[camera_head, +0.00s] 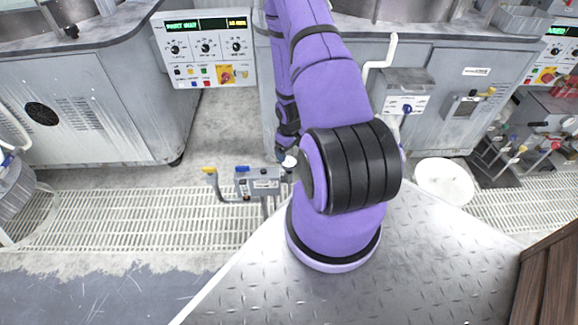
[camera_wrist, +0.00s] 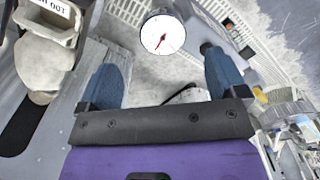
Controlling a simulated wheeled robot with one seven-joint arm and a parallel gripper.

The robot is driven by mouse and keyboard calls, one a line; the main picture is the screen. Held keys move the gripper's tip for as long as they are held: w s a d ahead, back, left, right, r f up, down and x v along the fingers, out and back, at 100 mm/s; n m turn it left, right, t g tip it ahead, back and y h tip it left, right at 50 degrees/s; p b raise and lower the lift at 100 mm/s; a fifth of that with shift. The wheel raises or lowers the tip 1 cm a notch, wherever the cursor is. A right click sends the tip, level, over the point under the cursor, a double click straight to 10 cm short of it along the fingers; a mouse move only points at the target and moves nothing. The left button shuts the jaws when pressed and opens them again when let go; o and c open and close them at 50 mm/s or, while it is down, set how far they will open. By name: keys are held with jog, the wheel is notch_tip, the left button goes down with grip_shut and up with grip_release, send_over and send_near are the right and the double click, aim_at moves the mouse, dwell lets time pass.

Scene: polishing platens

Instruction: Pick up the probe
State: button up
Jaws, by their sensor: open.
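A round white dial with a red needle (camera_wrist: 162,35) shows in the wrist view; it looks like the head of the probe. It lies just beyond my fingertips, between their lines, and neither finger touches it. Its stem is not clearly visible. My gripper (camera_wrist: 160,62) is open, with two blue fingers apart and nothing held. In the head view a small white disc (camera_head: 289,162), likely the same dial, sits at the right end of a grey box (camera_head: 260,184). My arm hides part of that area.
The grey box has blue and yellow handles and stands by the floor grating (camera_head: 130,215). A machine with a control panel (camera_head: 205,48) stands behind left. A white bucket (camera_head: 444,181) is at right. In the wrist view a pale labelled fitting (camera_wrist: 45,60) is close to the left finger.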

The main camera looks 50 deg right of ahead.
aim_at(289, 162)
jog(key=shift+a+f, duration=0.15)
jog(key=shift+f, duration=4.75)
jog(key=shift+c, duration=0.5)
jog(key=shift+w, duration=0.1)
jog(key=c, duration=0.9)
